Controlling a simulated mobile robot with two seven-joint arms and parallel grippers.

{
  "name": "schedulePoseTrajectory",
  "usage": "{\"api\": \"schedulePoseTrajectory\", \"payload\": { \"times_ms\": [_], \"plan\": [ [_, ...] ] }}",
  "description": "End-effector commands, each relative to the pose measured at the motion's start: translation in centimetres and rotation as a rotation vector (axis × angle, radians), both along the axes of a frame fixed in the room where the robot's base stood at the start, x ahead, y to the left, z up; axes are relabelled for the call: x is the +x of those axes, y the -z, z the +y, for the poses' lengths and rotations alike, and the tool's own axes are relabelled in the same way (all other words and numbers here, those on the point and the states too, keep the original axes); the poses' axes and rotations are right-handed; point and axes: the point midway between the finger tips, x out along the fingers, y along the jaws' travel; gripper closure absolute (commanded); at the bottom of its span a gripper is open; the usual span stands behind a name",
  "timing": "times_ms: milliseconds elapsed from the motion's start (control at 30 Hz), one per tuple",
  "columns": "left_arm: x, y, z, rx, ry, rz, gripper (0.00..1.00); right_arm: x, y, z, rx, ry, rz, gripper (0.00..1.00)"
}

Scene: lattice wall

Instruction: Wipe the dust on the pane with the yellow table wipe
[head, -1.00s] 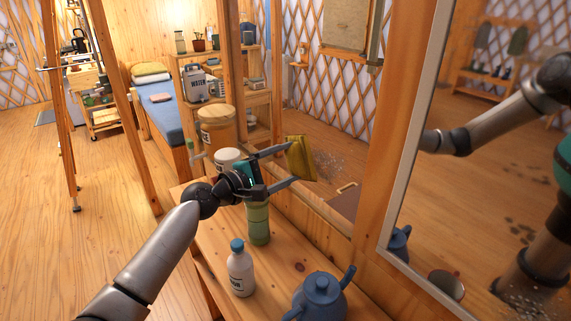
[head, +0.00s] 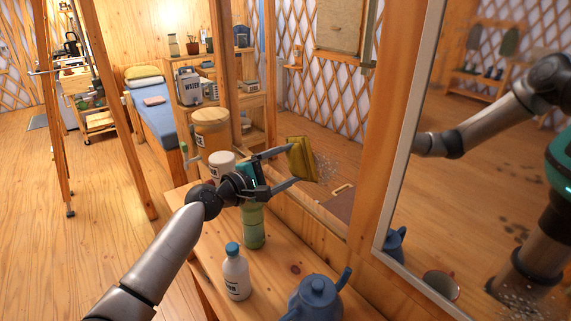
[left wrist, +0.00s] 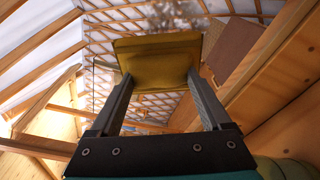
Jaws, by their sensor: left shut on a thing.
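The yellow wipe (head: 301,158) is a folded cloth pinched between the fingertips of my left gripper (head: 290,168). In the left wrist view the wipe (left wrist: 155,62) spans both fingers and stands upright ahead of them. The dust (head: 325,168) shows as pale specks just right of the wipe in the head view. In the left wrist view a grey speckled patch of dust (left wrist: 172,14) lies above the wipe's edge. The pane itself is clear and hard to make out. I cannot tell if the wipe touches it. My right gripper is not in view.
Below my left arm, a wooden counter (head: 265,275) holds a green bottle (head: 254,230), a white bottle (head: 236,274), a blue teapot (head: 317,299) and a white jar (head: 222,163). A white-framed reflective panel (head: 465,190) stands close on the right, with dark spots and pale specks.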

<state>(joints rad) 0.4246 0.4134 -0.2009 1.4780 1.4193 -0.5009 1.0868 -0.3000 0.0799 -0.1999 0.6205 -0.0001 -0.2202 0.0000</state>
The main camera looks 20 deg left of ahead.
Motion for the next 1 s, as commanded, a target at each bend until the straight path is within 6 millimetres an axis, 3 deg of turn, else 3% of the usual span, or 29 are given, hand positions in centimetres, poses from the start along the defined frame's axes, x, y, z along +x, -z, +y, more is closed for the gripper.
{"api": "schedulePoseTrajectory", "payload": {
  "times_ms": [300,667,1000],
  "plan": [
    [-1.8,-0.4,-2.2,-0.002,0.001,0.001,0.73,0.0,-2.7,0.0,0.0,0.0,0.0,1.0],
    [-2.6,-0.1,-3.2,-0.002,0.001,0.001,0.73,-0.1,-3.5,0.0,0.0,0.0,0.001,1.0],
    [-4.2,-0.3,-5.6,-0.003,0.002,0.001,0.73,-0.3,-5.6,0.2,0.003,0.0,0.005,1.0]
  ]
}}
